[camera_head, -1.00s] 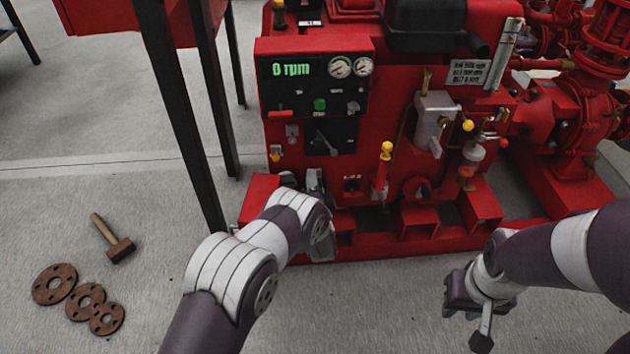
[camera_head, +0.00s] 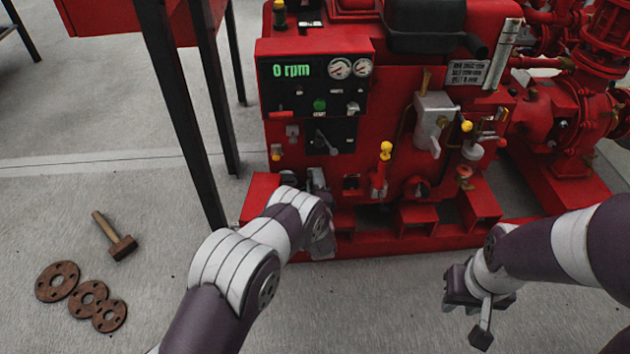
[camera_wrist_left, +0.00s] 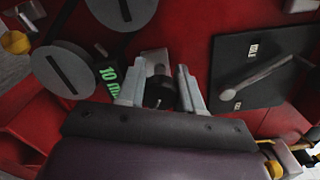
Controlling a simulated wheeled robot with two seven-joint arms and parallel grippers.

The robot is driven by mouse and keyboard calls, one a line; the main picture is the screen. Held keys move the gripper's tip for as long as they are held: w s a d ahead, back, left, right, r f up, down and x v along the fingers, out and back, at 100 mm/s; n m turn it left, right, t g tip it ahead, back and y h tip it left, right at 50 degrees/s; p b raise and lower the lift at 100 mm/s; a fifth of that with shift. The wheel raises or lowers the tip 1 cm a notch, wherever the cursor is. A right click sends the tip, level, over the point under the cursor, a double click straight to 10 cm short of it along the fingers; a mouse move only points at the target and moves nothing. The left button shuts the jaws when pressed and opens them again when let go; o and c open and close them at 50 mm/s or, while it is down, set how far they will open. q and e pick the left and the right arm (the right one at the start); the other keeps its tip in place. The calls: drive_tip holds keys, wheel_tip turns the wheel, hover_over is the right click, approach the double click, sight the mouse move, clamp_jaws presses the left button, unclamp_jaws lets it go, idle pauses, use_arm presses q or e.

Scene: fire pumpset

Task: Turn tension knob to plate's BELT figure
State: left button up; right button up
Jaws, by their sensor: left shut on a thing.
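In the left wrist view, my left gripper (camera_wrist_left: 160,95) is shut on a dark knob (camera_wrist_left: 157,92) low on the red machine. The knob sits between the two fingertips and is partly hidden by them. A small green readout (camera_wrist_left: 109,77) beside it begins "10 m"; the rest is cut off by my gripper. Two grey slotted discs (camera_wrist_left: 62,70) are to the left. In the head view, my left gripper (camera_head: 316,180) is mostly hidden by its own arm. The plate (camera_head: 467,72) is at the upper right of the machine; its small lines are unreadable. My right gripper (camera_head: 478,300) hangs over the floor, away from the machine.
The panel (camera_head: 315,105) shows "0 rpm" and two gauges. A grey lever (camera_wrist_left: 262,76) lies right of my left gripper. A yellow-topped lever (camera_head: 384,160) stands on the machine. A mallet (camera_head: 114,235) and rusty flanges (camera_head: 58,281) lie on the floor at left.

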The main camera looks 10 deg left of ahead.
use_arm(q)
drive_tip(key=shift+f+m, duration=0.15)
drive_tip(key=shift+m, duration=0.15)
drive_tip(key=o, duration=1)
drive_tip(key=shift+o, duration=0.2)
